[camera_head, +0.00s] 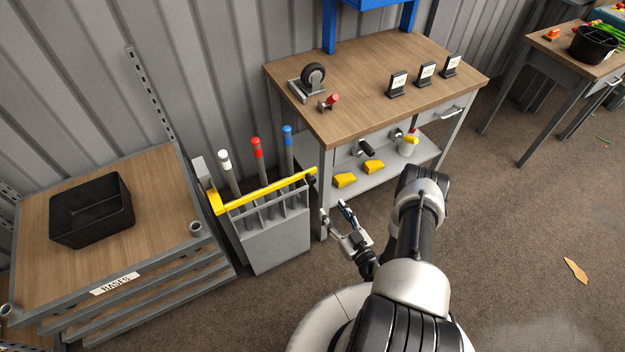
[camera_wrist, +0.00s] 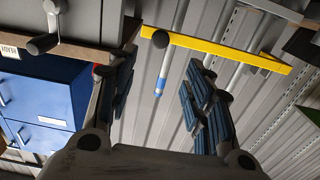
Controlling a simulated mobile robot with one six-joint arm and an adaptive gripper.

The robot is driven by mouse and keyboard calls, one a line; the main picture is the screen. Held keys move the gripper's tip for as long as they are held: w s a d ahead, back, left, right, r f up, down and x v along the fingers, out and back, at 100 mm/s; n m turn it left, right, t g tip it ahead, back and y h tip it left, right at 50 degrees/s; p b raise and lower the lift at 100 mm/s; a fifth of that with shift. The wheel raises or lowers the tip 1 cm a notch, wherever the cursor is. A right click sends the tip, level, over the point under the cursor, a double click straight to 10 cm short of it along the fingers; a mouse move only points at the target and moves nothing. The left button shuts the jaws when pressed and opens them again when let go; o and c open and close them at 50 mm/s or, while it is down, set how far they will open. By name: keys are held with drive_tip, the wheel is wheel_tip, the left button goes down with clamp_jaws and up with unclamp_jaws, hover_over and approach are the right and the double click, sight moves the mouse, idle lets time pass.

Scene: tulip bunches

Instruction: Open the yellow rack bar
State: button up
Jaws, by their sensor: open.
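The yellow rack bar (camera_head: 265,190) lies across the front top of a grey rack in the head view, with a dark round knob (camera_head: 311,181) at its right end. Behind the bar stand poles with a white, a red and a blue top. In the wrist view the yellow bar (camera_wrist: 220,50) runs across the upper part, and its dark knob (camera_wrist: 161,39) shows between my fingers. My gripper (camera_head: 343,215) is open and empty, to the right of the rack and a little below the knob in the picture. It also shows in the wrist view (camera_wrist: 160,85), apart from the bar.
A wooden workbench (camera_head: 365,75) with a lower shelf stands right of the rack, close to my gripper. A wood-topped cabinet (camera_head: 150,190) bearing a black bin (camera_head: 92,210) stands left. Open floor (camera_head: 510,240) lies to the right. A corrugated wall is behind.

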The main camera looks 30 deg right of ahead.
sight(313, 182)
drive_tip(key=w+b, duration=0.1)
drive_tip(key=w, duration=0.4)
drive_tip(key=w+b, duration=0.1)
drive_tip(key=w, duration=0.4)
drive_tip(key=w+b, duration=0.2)
drive_tip(key=w, duration=0.3)
drive_tip(key=shift+w+a, duration=0.15)
drive_tip(key=shift+a, duration=0.1)
clamp_jaws()
